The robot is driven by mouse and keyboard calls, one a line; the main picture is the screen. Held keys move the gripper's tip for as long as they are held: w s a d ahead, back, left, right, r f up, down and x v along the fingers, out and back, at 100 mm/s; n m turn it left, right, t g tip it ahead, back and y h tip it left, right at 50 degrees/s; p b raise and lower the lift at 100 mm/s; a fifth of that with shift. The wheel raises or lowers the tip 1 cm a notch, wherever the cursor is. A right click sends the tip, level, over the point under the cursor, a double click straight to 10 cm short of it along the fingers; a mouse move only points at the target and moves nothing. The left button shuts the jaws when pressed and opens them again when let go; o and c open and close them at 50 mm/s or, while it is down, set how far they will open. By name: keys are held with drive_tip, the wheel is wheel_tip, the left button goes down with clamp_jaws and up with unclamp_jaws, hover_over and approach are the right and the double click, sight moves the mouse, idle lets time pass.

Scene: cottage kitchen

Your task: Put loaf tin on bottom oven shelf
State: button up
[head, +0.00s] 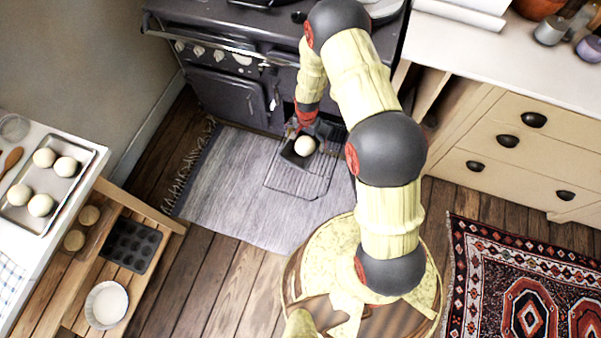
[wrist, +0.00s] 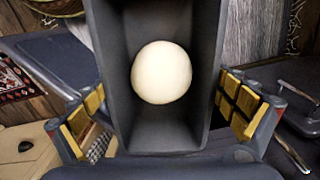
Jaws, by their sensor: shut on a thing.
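The dark loaf tin (head: 290,156) holds a pale round dough ball (head: 305,146). In the wrist view the tin (wrist: 116,60) fills the middle, with the dough ball (wrist: 161,72) inside. My gripper (head: 314,129) is shut on the tin, its yellow-padded fingers on either side of it. A wire oven shelf (head: 300,186) sticks out from the range over the rug. The tin appears over the shelf's oven-side part; I cannot tell whether it touches the wires. The oven opening is largely hidden by my arm.
The dark range (head: 225,97) stands at the back, with a shut door on its left. A wooden side table at left carries a tray (head: 22,214) of dough balls, with a muffin tin (head: 131,246) below. Drawers (head: 530,135) stand at right.

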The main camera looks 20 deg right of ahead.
drive_tip(key=shift+w+d+f+m+b, duration=0.45)
drive_tip(key=shift+f+m+b, duration=1.8)
drive_tip(key=shift+f, duration=3.35)
drive_tip(key=shift+w+d+f+m+b, duration=0.2)
drive_tip(key=shift+w+f+m+b, duration=0.55)
drive_tip(key=shift+f+m+b, duration=3.2)
drive_tip(key=shift+w+d+f+m+p, duration=0.45)
drive_tip(key=shift+f+m, duration=1.15)
drive_tip(key=shift+f, duration=5.7)
drive_tip(key=shift+w+a+f, duration=0.1)
drive_tip(key=shift+a+f, duration=0.05)
drive_tip(key=o, duration=1.1)
drive_tip(key=shift+c, duration=0.2)
